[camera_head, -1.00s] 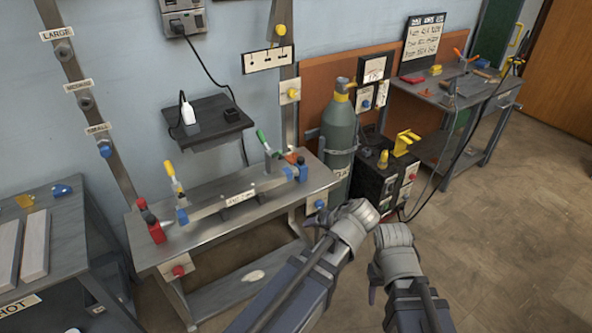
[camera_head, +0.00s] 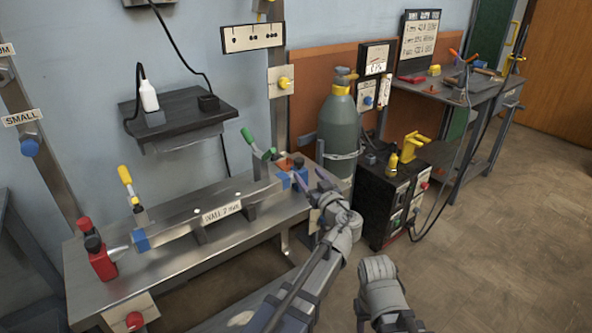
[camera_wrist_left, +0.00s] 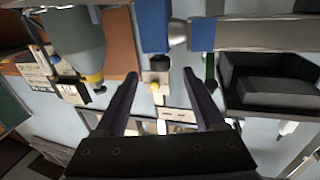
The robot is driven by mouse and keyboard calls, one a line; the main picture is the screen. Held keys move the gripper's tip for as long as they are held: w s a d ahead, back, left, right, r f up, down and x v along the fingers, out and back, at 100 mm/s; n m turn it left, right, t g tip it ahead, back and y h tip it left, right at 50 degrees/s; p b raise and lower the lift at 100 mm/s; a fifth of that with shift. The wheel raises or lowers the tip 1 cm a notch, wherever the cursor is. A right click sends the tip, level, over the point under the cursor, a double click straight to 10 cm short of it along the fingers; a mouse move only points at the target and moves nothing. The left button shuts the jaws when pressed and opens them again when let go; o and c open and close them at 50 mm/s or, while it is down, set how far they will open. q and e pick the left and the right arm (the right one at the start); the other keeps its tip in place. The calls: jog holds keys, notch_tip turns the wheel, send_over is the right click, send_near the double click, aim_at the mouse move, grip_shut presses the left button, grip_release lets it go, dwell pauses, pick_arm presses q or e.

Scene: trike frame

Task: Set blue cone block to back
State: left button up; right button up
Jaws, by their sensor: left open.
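A blue block (camera_head: 300,179) sits at the right end of the steel fixture bar (camera_head: 185,230) on the bench, partly hidden by my left gripper. Another blue block (camera_head: 140,239) is at the bar's left end. I cannot tell which is the cone block. In the left wrist view, two blue pieces (camera_wrist_left: 153,26) (camera_wrist_left: 202,34) show at the top, with a short metal piece between them. My left gripper (camera_head: 312,178) is open and close to the right-end block. Its two dark fingers (camera_wrist_left: 163,95) show apart and empty in the wrist view. My right forearm shows, but not its gripper fingers.
A green-handled clamp (camera_head: 257,146) and a yellow-handled clamp (camera_head: 130,186) stand on the bench (camera_head: 160,270). Red bottles (camera_head: 102,262) stand at its left. A grey gas cylinder (camera_head: 339,128) and a black machine (camera_head: 385,195) stand to the right. Floor at right is clear.

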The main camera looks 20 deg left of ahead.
aim_at(302, 165)
pick_arm(q)
jog(key=shift+x, duration=3.95)
grip_shut()
